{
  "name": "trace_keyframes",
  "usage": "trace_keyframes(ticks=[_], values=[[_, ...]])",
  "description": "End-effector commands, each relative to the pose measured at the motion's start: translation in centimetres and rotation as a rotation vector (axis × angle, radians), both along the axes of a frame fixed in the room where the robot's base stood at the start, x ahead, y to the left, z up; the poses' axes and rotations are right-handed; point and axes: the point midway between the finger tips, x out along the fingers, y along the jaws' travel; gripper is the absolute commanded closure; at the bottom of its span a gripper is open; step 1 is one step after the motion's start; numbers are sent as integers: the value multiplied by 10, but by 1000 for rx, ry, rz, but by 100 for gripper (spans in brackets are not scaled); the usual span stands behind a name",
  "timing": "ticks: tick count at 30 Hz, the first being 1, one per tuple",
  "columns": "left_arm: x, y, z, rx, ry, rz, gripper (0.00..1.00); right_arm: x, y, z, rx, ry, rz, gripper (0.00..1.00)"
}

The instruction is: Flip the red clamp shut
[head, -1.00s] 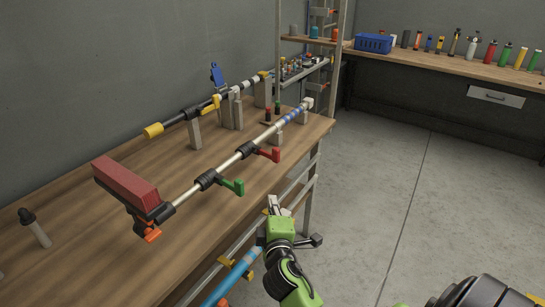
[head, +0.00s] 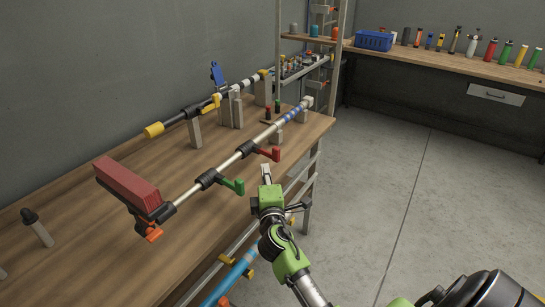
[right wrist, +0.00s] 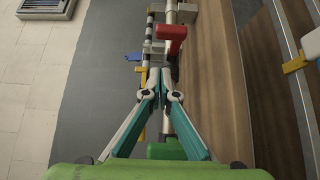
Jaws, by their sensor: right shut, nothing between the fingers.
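The red clamp lever (head: 270,153) sits on a black collar on a long pale pole (head: 228,163) above the workbench. It sticks out sideways from the pole toward the front edge, with its tip turned up. In the right wrist view the red lever (right wrist: 173,32) is ahead of the fingertips. My right gripper (head: 266,172) is shut and empty, just below and in front of the red lever, apart from it. In the right wrist view its closed fingertips (right wrist: 160,72) point along the pole. My left gripper is not in view.
A green lever (head: 234,186) on the same pole is nearer, left of my gripper. A red block (head: 127,184) is at the pole's near end. A second pole (head: 175,119) rests on grey blocks behind. The floor on the right is clear.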

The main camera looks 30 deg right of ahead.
Motion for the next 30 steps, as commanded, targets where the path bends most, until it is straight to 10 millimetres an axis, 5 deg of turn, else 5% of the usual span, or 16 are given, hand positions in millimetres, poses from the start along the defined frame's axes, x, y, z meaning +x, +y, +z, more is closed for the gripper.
trace_keyframes(ticks=[6, 15, 30], values=[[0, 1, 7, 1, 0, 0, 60, 35, -22, 2, -2, 1, -2, 100], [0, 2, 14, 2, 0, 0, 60, 43, -53, 0, 0, 1, -1, 100], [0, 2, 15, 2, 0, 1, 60, 43, -56, 0, 0, 1, 6, 100]])
